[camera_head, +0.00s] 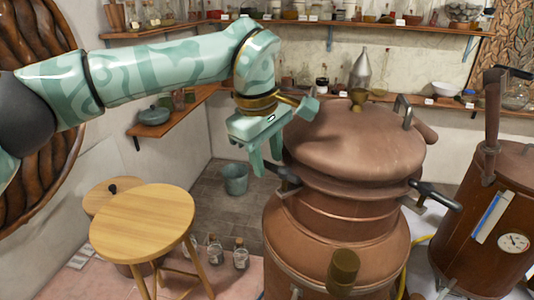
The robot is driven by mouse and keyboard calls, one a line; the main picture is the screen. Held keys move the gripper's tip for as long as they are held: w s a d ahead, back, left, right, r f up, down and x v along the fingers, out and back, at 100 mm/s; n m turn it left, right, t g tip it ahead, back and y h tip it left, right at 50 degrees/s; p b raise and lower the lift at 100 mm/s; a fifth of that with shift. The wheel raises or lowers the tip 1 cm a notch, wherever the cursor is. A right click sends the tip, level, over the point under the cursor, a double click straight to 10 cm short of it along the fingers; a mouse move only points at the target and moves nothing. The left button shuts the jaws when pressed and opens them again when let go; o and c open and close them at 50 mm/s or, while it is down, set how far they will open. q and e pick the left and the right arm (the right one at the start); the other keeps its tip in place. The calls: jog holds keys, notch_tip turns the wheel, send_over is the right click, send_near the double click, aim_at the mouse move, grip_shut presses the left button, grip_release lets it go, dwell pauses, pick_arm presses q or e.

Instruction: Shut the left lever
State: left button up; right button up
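A large copper still (345,225) with a domed lid (355,145) stands right of centre. The left lever (288,177) is a dark handle at the left side of the still, just below the lid's rim. A matching right lever (436,194) sticks out to the right with a black grip. My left gripper (268,168) hangs fingers-down beside the left edge of the lid, close to the left lever. Its two fingers are apart with nothing seen between them. I cannot tell whether a finger touches the lever. My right gripper is not in view.
A round wooden table (143,222) stands at the lower left, with small bottles (240,254) on the floor near it. A bucket (235,179) is behind. A second copper vessel (495,220) with a gauge stands at the right. Shelves line the walls.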

aim_at(269, 169)
pick_arm(q)
grip_shut()
jog(key=shift+s+n, duration=0.1)
jog(key=shift+n, duration=0.2)
jog(key=shift+s+d+r+n+y+b, duration=0.1)
jog(key=shift+s+n+y+b, duration=0.5)
jog(key=shift+n, duration=1.8)
jog(key=shift+s+f+n+y+b, duration=0.2)
jog(key=shift+s+n+b, duration=0.65)
jog(key=shift+n, duration=1.55)
jog(key=shift+s+d+r+n+y+b, duration=0.15)
jog(key=shift+s+n+y+b, duration=0.55)
jog(key=shift+n, duration=1.7)
jog(key=shift+s+a+r, duration=0.1)
